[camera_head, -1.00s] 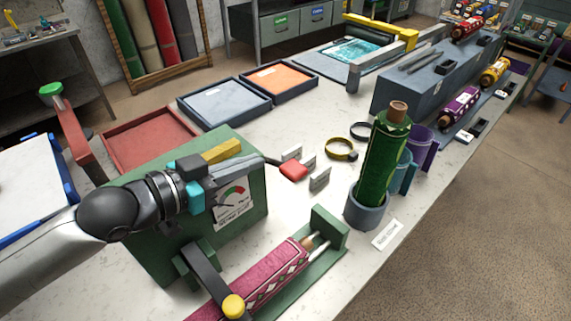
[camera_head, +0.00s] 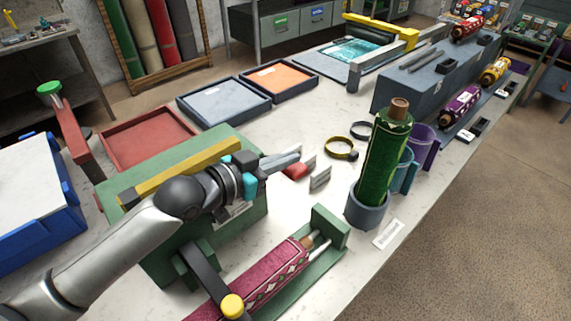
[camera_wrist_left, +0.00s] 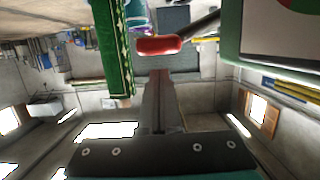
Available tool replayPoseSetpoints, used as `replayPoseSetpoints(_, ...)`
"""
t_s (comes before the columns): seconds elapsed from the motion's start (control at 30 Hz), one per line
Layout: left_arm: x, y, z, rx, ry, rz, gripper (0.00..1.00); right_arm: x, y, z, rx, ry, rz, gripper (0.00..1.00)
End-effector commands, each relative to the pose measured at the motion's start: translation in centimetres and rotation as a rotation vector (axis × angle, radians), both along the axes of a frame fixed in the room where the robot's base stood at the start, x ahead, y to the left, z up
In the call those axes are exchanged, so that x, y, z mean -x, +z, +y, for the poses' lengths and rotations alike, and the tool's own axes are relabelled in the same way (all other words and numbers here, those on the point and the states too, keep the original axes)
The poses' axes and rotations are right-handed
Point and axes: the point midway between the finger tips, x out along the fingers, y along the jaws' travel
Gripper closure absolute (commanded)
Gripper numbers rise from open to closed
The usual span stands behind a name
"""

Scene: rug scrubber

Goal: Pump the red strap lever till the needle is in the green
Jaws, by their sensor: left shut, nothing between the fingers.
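The red lever pad (camera_head: 296,173) sticks out past the right side of the green gauge box (camera_head: 155,255). It also shows in the left wrist view (camera_wrist_left: 160,45), on a dark arm. My left gripper (camera_head: 298,153) is shut and empty, its fingertips right by the pad; I cannot tell whether they touch it. In the left wrist view the fingers (camera_wrist_left: 158,75) point at the pad from below. The gauge plate (camera_head: 232,213) is mostly hidden behind my arm. Only its corner, with some red and green, shows in the wrist view (camera_wrist_left: 275,30); the needle is not visible. My right gripper is not in view.
A pink patterned roll (camera_head: 262,277) lies in a green cradle in front of the box. A green roll (camera_head: 385,165) stands in a grey cup to the right. Small upright metal plates (camera_head: 320,178) stand beside the pad. A yellow bar (camera_head: 180,170) tops the box.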

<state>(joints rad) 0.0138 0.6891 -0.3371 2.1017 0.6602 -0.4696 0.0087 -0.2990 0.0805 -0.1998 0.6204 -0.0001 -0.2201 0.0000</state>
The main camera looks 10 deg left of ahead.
Motion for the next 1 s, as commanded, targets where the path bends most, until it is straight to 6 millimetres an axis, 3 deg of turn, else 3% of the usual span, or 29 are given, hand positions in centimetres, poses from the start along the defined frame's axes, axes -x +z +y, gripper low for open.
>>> replayPoseSetpoints(0.13, 0.0, -1.0, 0.0, 0.0, 0.001, -0.001, 1.0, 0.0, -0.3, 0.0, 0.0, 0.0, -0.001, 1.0)
replayPoseSetpoints(0.57, 0.0, -1.2, 0.0, -0.002, 0.0, -0.003, 1.0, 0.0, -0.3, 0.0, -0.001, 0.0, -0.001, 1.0)
replayPoseSetpoints(1.0, 0.0, -2.7, 0.2, -0.068, 0.0, -0.045, 1.0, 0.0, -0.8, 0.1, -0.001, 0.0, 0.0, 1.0)
